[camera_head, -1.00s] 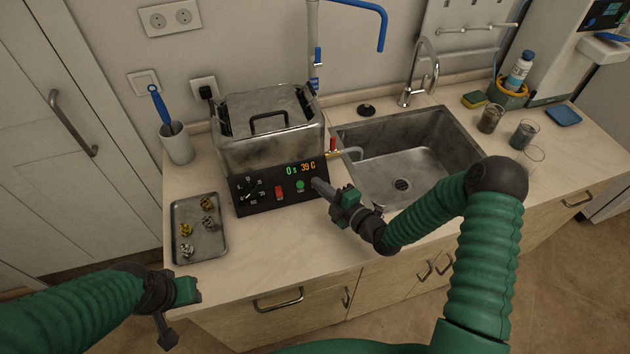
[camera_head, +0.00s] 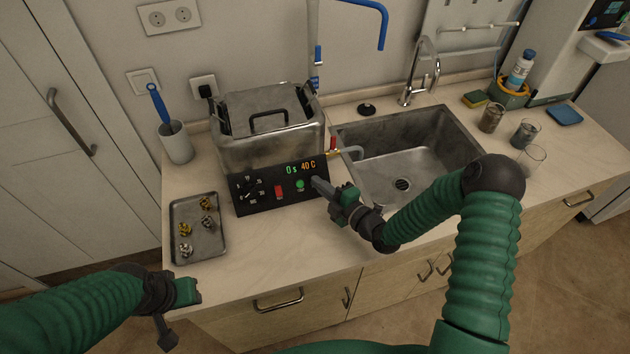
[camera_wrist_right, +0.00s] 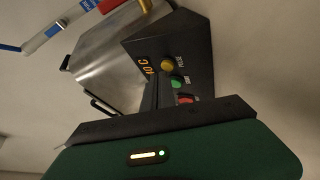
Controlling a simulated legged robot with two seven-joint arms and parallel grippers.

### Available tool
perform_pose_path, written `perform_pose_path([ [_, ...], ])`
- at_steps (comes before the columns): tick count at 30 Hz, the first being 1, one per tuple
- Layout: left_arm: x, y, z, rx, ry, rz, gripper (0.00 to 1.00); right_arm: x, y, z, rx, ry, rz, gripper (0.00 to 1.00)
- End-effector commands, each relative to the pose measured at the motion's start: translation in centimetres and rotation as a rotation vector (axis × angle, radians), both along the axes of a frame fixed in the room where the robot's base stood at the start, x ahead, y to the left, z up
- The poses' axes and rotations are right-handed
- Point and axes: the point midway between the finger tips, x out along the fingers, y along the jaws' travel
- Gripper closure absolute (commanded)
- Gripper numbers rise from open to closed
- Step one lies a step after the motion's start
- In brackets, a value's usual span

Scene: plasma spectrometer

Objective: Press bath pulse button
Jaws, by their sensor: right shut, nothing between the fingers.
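The metal bath (camera_head: 268,140) stands on the counter with its lid on. Its black front panel (camera_head: 258,207) has a dial, a red switch (camera_head: 279,192), a lit green button (camera_head: 300,185) and a display reading 0 s and 40 C. In the right wrist view a yellow button (camera_wrist_right: 167,66), whose label appears to read PULSE, sits beside the green one; my gripper hides it in the head view. My right gripper (camera_head: 318,184) is shut and empty, its tip at the panel's right end; I cannot tell whether it touches. My left gripper (camera_head: 168,338) hangs at the counter's front left, its jaws unclear.
A metal tray (camera_head: 207,249) with several small parts lies left of the panel. A grey cup (camera_head: 177,147) with a blue-handled tool stands behind it. The sink (camera_head: 385,170) is right of the bath, with glass beakers (camera_head: 526,133) beyond. The front counter is clear.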

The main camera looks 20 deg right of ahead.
Motion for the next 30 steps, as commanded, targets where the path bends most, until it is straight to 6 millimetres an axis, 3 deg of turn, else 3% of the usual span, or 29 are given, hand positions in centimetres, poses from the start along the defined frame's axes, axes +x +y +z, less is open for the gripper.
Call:
perform_pose_path([
  [30,0.00,0.00,-0.88,0.000,0.000,0.000,0.64,0.71,0.00,-0.61,-0.001,0.001,-0.001,1.00],
])
